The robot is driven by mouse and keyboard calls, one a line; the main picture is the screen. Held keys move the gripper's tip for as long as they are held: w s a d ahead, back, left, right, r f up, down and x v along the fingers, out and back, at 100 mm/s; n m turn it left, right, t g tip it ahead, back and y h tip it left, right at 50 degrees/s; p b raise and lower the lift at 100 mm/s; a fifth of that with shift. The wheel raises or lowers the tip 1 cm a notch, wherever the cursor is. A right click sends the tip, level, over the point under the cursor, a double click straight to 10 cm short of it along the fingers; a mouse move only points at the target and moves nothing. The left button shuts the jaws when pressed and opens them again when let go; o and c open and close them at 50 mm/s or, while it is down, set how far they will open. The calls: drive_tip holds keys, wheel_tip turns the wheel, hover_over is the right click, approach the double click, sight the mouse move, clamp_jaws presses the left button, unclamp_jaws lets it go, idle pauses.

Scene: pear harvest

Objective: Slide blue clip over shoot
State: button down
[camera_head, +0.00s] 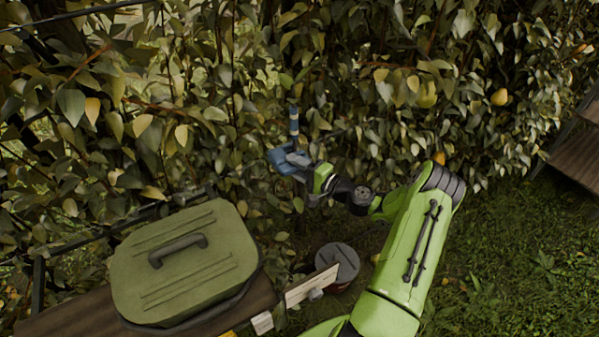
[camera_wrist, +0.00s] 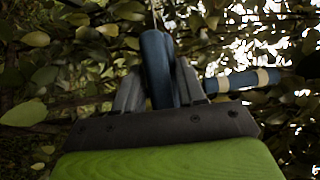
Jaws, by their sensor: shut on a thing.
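My gripper (camera_head: 298,160) reaches into the leaves of the hedge, left of the arm. In the wrist view, its grey fingers (camera_wrist: 160,88) are shut on the blue clip (camera_wrist: 157,62), a smooth upright blue piece between them. A blue tube with cream bands (camera_wrist: 240,80) sticks out to the right behind the fingers. In the head view, this banded tube (camera_head: 294,122) stands upright just above my gripper. The fingers hide where the tube and the clip meet, so I cannot tell if they are joined. I cannot pick out the shoot for sure among the leaves.
Leafy pear branches fill the back, with yellow pears (camera_head: 499,97) at right. A green lidded box (camera_head: 185,262) sits on a wooden plank (camera_head: 70,315) at lower left. A round grey-lidded container (camera_head: 338,262) stands below my gripper. Grass is open at lower right.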

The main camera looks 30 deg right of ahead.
drive_tip(key=shift+d+f, duration=0.1)
drive_tip(key=shift+d, duration=0.15)
drive_tip(key=c, duration=1)
unclamp_jaws()
drive_tip(key=shift+d, duration=0.1)
drive_tip(key=shift+o, duration=0.2)
drive_tip(key=v, duration=1.5)
drive_tip(key=shift+s, duration=0.45)
